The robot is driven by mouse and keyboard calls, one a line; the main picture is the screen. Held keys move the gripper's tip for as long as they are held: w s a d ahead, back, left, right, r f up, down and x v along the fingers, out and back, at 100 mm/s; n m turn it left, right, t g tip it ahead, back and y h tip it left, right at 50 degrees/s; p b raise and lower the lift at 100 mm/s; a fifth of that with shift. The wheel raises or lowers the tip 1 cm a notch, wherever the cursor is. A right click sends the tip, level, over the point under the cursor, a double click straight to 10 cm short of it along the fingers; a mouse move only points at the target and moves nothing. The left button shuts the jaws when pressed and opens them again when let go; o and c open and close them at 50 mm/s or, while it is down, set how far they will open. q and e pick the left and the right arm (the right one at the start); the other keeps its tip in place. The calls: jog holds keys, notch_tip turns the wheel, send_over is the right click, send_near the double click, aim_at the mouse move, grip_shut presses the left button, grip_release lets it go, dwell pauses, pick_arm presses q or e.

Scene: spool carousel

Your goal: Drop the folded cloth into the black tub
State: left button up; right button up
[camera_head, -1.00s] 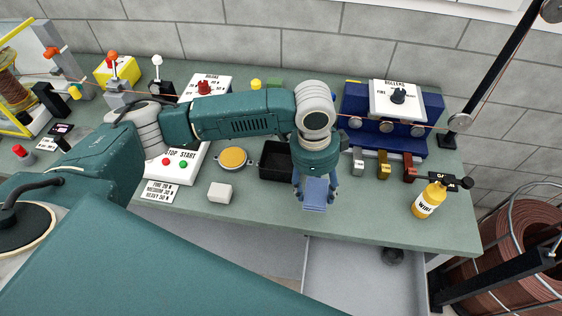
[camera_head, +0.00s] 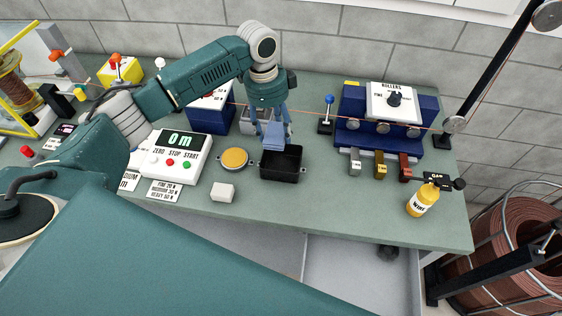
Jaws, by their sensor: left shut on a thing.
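My left gripper (camera_head: 274,140) points down and is shut on the folded blue cloth (camera_head: 272,136). The black tub (camera_head: 281,178) stands open on the green bench. In the picture the cloth overlaps the tub's back left edge and hangs at or above its rim; the exact height is hard to tell. The part of the tub's inside that shows is dark and looks empty. My right gripper is not in view.
A round yellow-topped dish (camera_head: 234,159) sits close left of the tub, and a white block (camera_head: 222,193) in front of it. The blue roller unit (camera_head: 380,133) stands to the right. A yellow bottle (camera_head: 423,199) is near the right front. The bench before the tub is clear.

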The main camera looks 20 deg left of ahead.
pick_arm(q)
jog(key=shift+f, duration=1.55)
jog(key=o, duration=1.1)
jog(key=shift+r, duration=0.1)
jog(key=r, duration=0.4)
jog(key=a+r, duration=0.1)
jog(key=r, duration=0.6)
jog(key=shift+s+a+r, duration=0.2)
jog(key=shift+a+r, duration=0.05)
jog(key=shift+r, duration=0.1)
